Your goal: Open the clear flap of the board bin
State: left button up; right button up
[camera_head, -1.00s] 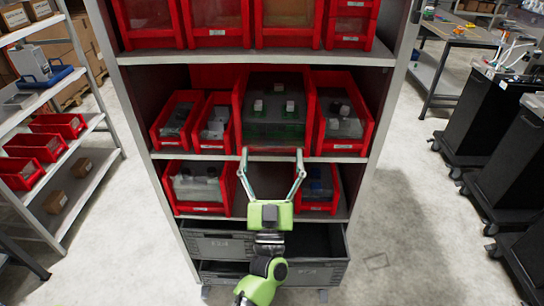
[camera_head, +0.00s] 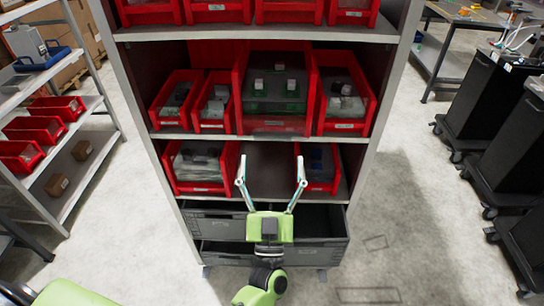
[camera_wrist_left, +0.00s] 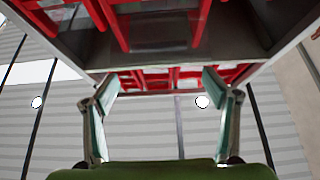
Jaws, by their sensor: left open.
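The board bin is the large red bin (camera_head: 239,95) on the middle shelf, with green boards and small pale blocks showing through its dark, see-through front. The clear flap (camera_head: 277,122) appears to be down across the bin's front, though its exact angle is hard to tell. My left gripper (camera_head: 270,172) is open and empty, in front of the rack and below the bin, apart from it. In the left wrist view, its spread fingers (camera_wrist_left: 160,84) show below the shelf edge, with red bins above. My right gripper is not in view.
Smaller red bins (camera_head: 177,98) stand beside the board bin, and more bins (camera_head: 200,168) are on the shelf below. A grey drawer (camera_head: 215,228) stands open under my gripper. Black carts (camera_head: 480,115) are at the right, with clear floor between.

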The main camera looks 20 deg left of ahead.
pick_arm(q)
jog(key=b+v, duration=0.1)
jog(key=v, duration=0.7)
jog(key=shift+s+b, duration=0.35)
jog(key=shift+s, duration=0.1)
jog(key=shift+d, duration=0.1)
jog(key=v, duration=0.7)
jog(key=shift+s+f, duration=0.2)
dwell(0.4)
jog(key=shift+d, duration=0.1)
